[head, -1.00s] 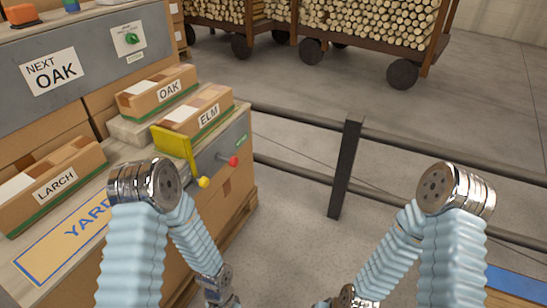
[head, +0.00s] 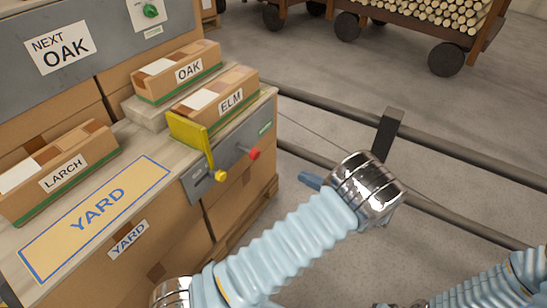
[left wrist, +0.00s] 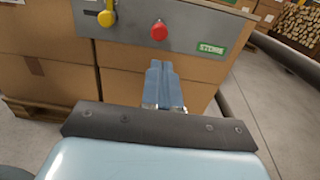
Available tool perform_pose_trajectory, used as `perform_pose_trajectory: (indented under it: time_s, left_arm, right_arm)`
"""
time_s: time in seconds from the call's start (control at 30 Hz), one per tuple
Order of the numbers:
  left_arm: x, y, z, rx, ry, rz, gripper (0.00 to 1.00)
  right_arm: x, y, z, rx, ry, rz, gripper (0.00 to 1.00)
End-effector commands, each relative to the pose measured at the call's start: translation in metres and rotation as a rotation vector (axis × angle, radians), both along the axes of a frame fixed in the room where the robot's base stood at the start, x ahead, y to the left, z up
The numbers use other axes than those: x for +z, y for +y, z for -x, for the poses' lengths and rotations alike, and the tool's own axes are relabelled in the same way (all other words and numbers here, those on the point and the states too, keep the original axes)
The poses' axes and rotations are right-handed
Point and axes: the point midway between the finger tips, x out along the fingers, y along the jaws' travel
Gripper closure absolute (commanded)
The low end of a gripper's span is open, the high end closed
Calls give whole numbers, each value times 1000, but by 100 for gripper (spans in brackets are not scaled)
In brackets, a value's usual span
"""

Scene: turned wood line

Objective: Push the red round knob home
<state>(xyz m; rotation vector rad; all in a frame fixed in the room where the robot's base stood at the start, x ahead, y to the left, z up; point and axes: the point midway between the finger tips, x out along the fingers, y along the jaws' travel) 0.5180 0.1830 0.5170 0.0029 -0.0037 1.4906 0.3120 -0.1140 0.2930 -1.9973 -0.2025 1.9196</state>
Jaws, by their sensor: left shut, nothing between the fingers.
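The red round knob (head: 254,154) sticks out from the grey front panel of the bench, right of a yellow knob (head: 221,176). In the left wrist view the red knob (left wrist: 159,31) stands just beyond and above my fingertips, with a gap between. My left gripper (left wrist: 161,72) has its blue fingers shut together and empty, pointing at the panel. In the head view my left gripper (head: 309,179) shows only partly behind my wrist, right of the red knob and apart from it. My right gripper is not in view; only part of my right arm shows at the lower right.
A yellow plate (head: 192,130) stands by the ELM box (head: 225,104) above the knobs. The OAK box (head: 177,72) and LARCH box (head: 58,172) stand on the bench.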

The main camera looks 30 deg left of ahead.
Motion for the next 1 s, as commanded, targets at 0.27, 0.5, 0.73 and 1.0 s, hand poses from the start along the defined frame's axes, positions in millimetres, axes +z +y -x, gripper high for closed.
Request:
perform_pose_trajectory:
  time_s: [0.27, 0.5, 0.73, 1.0]
  left_arm:
    - [-1, 4, 0, 3, 1, 2, 100]
    - [0, 39, -2, 5, 2, 4, 100]
    - [0, 89, -6, 5, 2, 3, 100]
    - [0, 130, -9, 4, 0, 3, 100]
  right_arm:
    - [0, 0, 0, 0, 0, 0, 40]
    - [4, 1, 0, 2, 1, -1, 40]
    - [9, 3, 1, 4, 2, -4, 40]
    - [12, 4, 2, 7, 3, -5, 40]
